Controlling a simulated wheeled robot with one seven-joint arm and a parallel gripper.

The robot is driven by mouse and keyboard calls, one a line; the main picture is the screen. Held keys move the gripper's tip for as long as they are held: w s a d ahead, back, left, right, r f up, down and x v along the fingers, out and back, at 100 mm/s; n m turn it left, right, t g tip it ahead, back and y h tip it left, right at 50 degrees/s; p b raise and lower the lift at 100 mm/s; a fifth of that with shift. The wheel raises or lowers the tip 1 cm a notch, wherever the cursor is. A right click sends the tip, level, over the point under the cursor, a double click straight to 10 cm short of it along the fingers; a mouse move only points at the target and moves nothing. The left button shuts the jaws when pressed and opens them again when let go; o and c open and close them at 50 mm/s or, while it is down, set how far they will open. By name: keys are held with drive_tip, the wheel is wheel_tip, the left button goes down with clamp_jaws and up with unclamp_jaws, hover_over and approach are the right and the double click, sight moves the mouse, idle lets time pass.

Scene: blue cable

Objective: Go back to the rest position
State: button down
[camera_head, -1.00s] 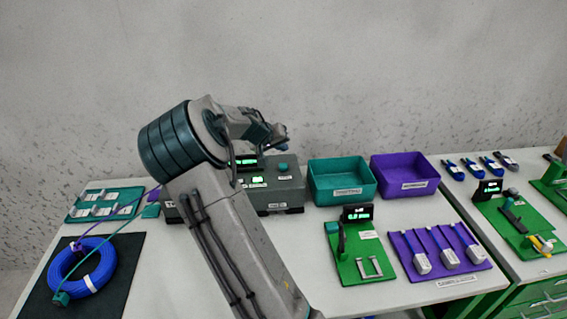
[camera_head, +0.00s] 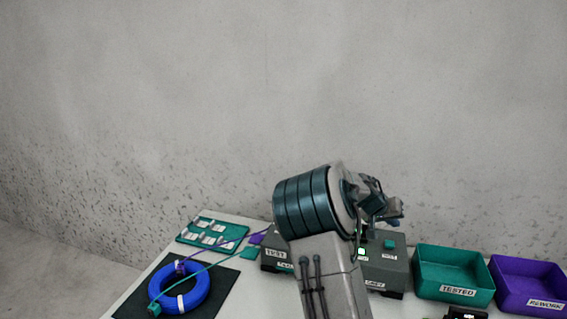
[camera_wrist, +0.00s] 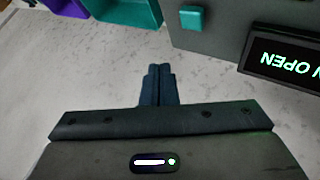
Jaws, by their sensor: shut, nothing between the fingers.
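My gripper (camera_wrist: 158,72) is shut and empty in the wrist view, its two dark fingers pressed together. It hangs over the pale table top, with the grey test box and its display reading OPEN at the upper right. In the head view my gripper (camera_head: 397,210) is small and dark, at the end of my raised arm, in front of the wall and above the test box (camera_head: 391,267). The blue cable coil (camera_head: 180,288) lies on a black mat (camera_head: 222,284) at the left. Green and purple leads run from the coil's area toward the test box.
A teal TESTED bin (camera_head: 455,291) and a purple REWORK bin (camera_head: 530,304) stand right of the test box. A teal board with small white parts (camera_head: 212,231) lies at the back left. My arm hides part of the test box. The space above the table is clear.

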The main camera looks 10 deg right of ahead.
drive_tip(key=s+a+r+n+y, duration=0.2)
drive_tip(key=s+a+n+y, duration=0.1)
drive_tip(key=s+a, duration=1.1)
drive_tip(key=s+a+r+n+y, duration=0.2)
drive_tip(key=s+a+y, duration=0.3)
drive_tip(key=s+a, duration=1)
drive_tip(key=s+r, duration=0.1)
drive_tip(key=s, duration=0.2)
drive_tip(key=shift+s+r+n+t+y, duration=0.2)
drive_tip(key=shift+s+n+t+y, duration=0.1)
drive_tip(key=shift+n, duration=0.1)
